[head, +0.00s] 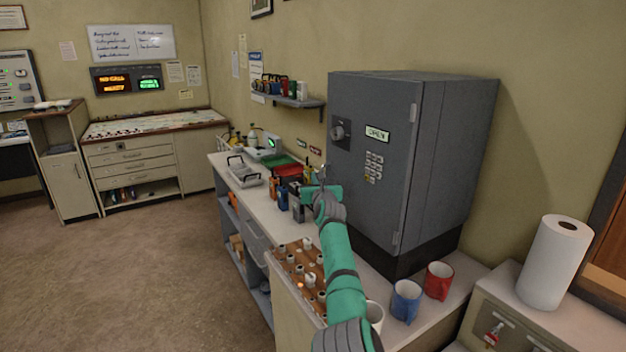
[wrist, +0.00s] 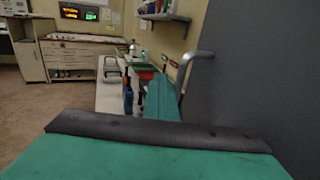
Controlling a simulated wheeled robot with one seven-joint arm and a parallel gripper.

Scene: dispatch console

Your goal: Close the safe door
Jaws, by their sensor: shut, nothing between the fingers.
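The safe (head: 465,140) is a large dark grey box on the counter. Its door (head: 365,190) faces left, with a dial, a keypad and a small lit sign reading OPEN (head: 377,134). Hinges show along the door's right edge. The door looks close to the body; I cannot tell whether a gap remains. In the wrist view the grey door surface (wrist: 265,70) fills the right side, with a curved grey handle (wrist: 195,75) at its left. My gripper (head: 326,190) is shut and empty, at the lower left edge of the door by the handle; contact is unclear.
On the counter (head: 400,335) stand a blue mug (head: 406,300), a red mug (head: 438,281) and a wooden board with pegs (head: 290,262). Radios and a grey tray (head: 243,172) lie beyond my gripper. A paper roll (head: 554,262) stands at right. The floor (head: 150,270) at left is clear.

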